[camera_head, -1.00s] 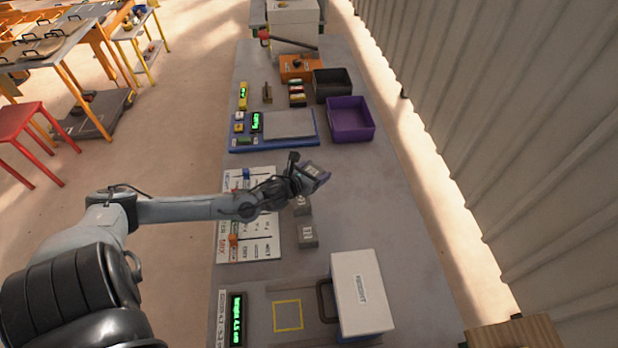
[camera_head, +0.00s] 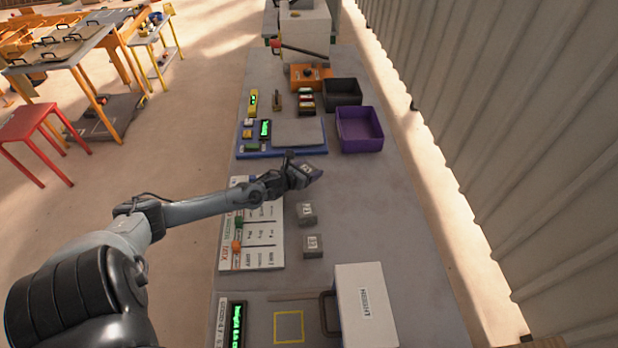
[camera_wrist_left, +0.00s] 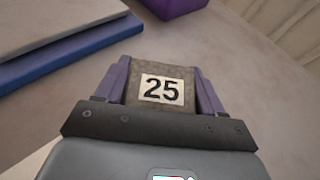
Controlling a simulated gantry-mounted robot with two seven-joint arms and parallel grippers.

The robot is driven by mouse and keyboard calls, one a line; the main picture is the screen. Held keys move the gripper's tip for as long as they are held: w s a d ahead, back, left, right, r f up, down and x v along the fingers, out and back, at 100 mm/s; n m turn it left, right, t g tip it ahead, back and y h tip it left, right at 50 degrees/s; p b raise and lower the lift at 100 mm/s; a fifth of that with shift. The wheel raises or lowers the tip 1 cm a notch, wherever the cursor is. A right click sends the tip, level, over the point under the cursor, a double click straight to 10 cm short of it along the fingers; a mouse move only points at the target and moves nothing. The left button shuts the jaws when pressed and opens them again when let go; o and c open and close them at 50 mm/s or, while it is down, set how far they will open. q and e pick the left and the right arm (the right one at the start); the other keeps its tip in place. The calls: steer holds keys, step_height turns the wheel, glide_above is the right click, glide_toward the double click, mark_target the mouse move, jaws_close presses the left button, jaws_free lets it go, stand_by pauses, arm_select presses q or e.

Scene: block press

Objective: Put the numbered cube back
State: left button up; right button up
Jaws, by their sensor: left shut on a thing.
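My left gripper (camera_head: 312,175) is shut on a grey-brown cube (camera_head: 306,169) above the table. In the left wrist view the cube (camera_wrist_left: 161,89) sits between the two purple fingers, its white label reading 25. Two other grey cubes stand on the table: one (camera_head: 306,213) just below the gripper in the picture, and one (camera_head: 312,246) nearer the front. Their labels are too small to read surely. My right gripper is not in view.
A white board with printed rows (camera_head: 262,250) lies left of the cubes. Beyond are a blue-edged scale (camera_head: 300,132), a purple bin (camera_head: 360,131) and a black bin (camera_head: 343,93). A white height box (camera_head: 364,305) stands in front. The table's right side is clear.

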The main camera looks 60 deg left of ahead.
arm_select(q)
steer(key=shift+f, duration=1.85)
steer(key=shift+f+b, duration=0.15)
steer(key=shift+b, duration=0.2)
steer(key=o, duration=1.5)
steer(key=shift+c, duration=0.2)
steer(key=p+v, duration=0.2)
steer(key=v, duration=0.8)
steer(key=shift+p, duration=0.35)
steer(key=shift+v, duration=1.05)
